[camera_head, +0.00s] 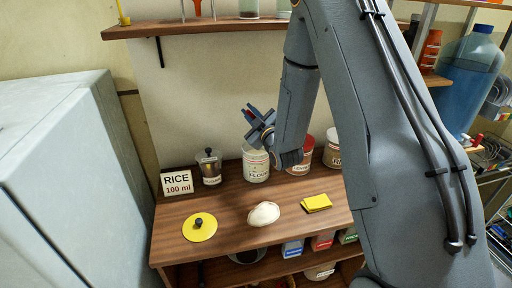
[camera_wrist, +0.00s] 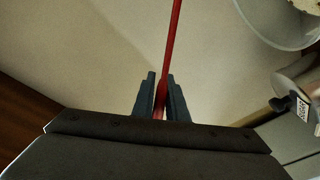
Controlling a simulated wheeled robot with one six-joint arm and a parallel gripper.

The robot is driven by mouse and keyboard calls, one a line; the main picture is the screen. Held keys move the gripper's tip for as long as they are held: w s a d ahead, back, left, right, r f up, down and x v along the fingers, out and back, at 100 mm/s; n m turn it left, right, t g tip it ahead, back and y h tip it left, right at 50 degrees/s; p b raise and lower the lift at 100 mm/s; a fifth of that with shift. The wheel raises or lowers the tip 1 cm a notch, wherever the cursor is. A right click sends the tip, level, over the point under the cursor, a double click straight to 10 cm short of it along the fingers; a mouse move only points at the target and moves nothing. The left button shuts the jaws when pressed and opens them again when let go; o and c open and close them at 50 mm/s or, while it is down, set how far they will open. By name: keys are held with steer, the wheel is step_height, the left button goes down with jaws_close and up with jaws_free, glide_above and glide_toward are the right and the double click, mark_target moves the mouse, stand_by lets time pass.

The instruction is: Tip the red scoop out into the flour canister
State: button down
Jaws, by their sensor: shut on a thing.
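The flour canister (camera_head: 257,168), pale with a "FLOUR" label, stands at the back of the wooden counter. My gripper (camera_head: 257,124) is just above it in the head view. The red scoop shows only as a small red bit at my gripper in the head view. In the wrist view my gripper (camera_wrist: 161,98) is shut on the thin red handle of the red scoop (camera_wrist: 173,45), which runs up out of the frame. The scoop's bowl and its contents are hidden. The inside of the canister cannot be made out in the head view.
A glass jar (camera_head: 209,169) and a "RICE 100 ml" sign (camera_head: 176,185) stand left of the canister, a red-topped canister (camera_head: 302,163) right. A yellow lid (camera_head: 200,231), a whitish rounded thing (camera_head: 263,214) and a yellow cloth (camera_head: 317,203) lie in front. A wall shelf (camera_head: 200,27) is above.

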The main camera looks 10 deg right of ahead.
steer(key=shift+s+a+f+n, duration=0.15)
steer(key=shift+a+f+n, duration=0.15)
steer(key=shift+a+n, duration=0.25)
steer(key=shift+s+a+f+n, duration=0.15)
steer(key=shift+a+f+n, duration=0.1)
steer(key=shift+a+n, duration=0.25)
stand_by(0.4)
steer(key=shift+s+a+f+n+b, duration=0.1)
steer(key=shift+a+f+n+b, duration=0.1)
steer(key=shift+a+f+n, duration=0.3)
steer(key=shift+s+a+f+n+b, duration=0.1)
steer(key=shift+a+f+n+b, duration=0.1)
steer(key=shift+n, duration=0.45)
steer(key=shift+s+a+f+n+y+b, duration=0.15)
steer(key=shift+a+f+n+b, duration=0.2)
steer(key=shift+f+n, duration=0.25)
steer(key=shift+s+a+f+n+y+b, duration=0.15)
steer(key=shift+f+n+b, duration=0.25)
steer(key=shift+f, duration=0.4)
